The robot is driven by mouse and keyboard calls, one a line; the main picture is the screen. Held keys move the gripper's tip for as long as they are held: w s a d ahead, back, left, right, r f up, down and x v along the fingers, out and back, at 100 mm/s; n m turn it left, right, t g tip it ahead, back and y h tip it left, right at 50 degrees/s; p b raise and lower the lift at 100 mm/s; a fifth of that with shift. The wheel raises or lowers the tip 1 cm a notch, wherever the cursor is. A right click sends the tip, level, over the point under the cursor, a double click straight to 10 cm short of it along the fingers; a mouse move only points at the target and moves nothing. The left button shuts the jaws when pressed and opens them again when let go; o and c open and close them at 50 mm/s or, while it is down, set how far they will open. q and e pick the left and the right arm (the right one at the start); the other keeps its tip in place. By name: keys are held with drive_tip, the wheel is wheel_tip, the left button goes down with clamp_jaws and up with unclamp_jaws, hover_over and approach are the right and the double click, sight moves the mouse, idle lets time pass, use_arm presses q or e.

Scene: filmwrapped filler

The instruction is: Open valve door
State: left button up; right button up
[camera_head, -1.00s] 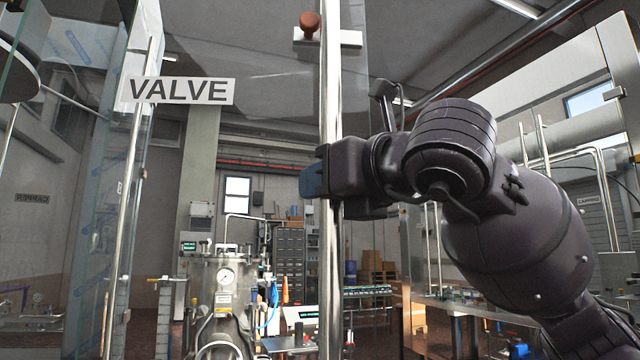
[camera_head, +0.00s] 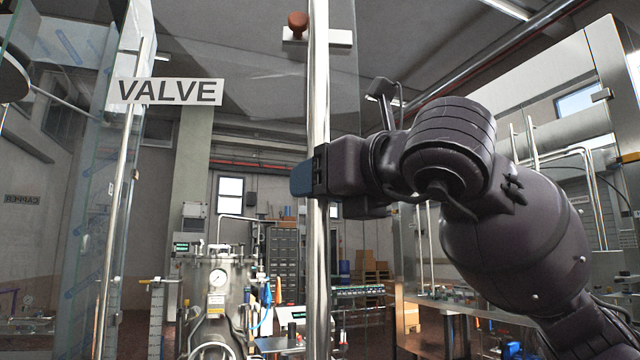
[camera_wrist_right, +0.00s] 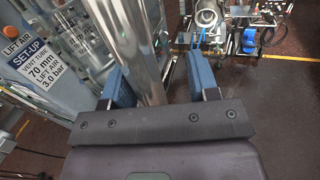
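A clear glass door panel (camera_head: 260,70) bears a white sign reading VALVE (camera_head: 166,91). A tall vertical metal bar (camera_head: 318,90) runs along its right part. My right gripper (camera_head: 303,179) reaches the bar from the right at mid height, with a blue finger showing at the bar's left side. In the right wrist view, the bar (camera_wrist_right: 138,50) passes between the two blue fingers of the gripper (camera_wrist_right: 160,85). It lies close to the left finger, with a gap to the right finger, so the gripper is open around it. My left gripper is out of view.
Another vertical bar (camera_head: 119,200) and glass stand at the left. A steel tank (camera_head: 217,290) with a gauge stands behind the glass. The right wrist view shows a SETUP label (camera_wrist_right: 40,62) and dark floor (camera_wrist_right: 275,120).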

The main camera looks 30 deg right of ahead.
drive_tip(key=s+d, duration=0.1)
drive_tip(key=s, duration=0.9)
drive_tip(key=shift+s+d, duration=0.25)
drive_tip(key=shift+d, duration=0.1)
idle(0.4)
